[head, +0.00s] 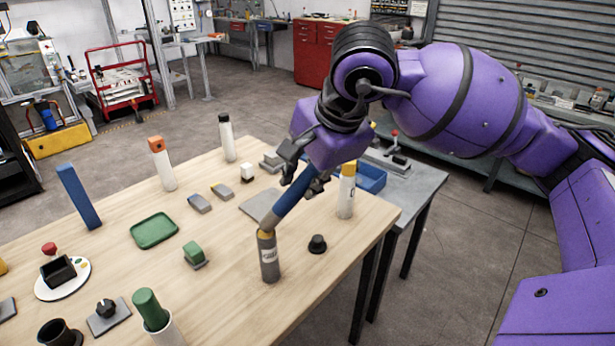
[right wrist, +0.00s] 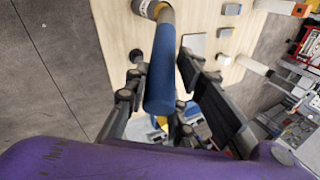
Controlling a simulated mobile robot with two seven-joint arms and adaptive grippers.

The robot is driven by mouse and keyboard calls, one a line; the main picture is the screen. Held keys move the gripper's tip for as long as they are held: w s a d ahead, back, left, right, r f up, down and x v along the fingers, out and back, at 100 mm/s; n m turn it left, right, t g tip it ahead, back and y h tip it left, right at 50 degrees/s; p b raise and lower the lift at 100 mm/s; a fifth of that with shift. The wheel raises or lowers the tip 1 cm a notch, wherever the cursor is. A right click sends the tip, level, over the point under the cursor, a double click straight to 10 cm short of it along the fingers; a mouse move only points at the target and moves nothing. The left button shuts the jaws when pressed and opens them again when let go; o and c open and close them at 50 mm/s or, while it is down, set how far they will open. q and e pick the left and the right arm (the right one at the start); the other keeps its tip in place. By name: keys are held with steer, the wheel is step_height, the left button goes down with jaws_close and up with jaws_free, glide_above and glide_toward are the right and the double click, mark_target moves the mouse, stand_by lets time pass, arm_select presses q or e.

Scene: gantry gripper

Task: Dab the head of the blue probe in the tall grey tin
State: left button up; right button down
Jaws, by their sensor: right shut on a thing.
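My right gripper (head: 302,180) is shut on the blue probe (head: 291,207), which it also holds in the right wrist view (right wrist: 160,75). The probe slants down to the left, with a grey lower end. My left gripper is not in view.
A white tin with a yellow top (head: 346,190) stands close to the right, and a small black knob (head: 317,244) lies beside the grey tin. A green block (head: 194,254) and green tray (head: 154,231) are to the left. A blue bin (head: 371,178) is behind on a side table.

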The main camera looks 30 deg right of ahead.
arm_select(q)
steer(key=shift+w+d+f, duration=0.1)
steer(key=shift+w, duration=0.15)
arm_select(e)
steer(key=shift+f, duration=0.25)
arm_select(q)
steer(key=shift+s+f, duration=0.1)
arm_select(e)
steer(key=shift+f, duration=0.15)
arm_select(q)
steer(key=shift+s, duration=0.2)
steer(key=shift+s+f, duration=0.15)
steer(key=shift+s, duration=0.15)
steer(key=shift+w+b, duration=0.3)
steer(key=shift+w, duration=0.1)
arm_select(e)
steer(key=shift+f, duration=0.1)
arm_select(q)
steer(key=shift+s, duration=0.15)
arm_select(e)
steer(key=shift+s, duration=0.1)
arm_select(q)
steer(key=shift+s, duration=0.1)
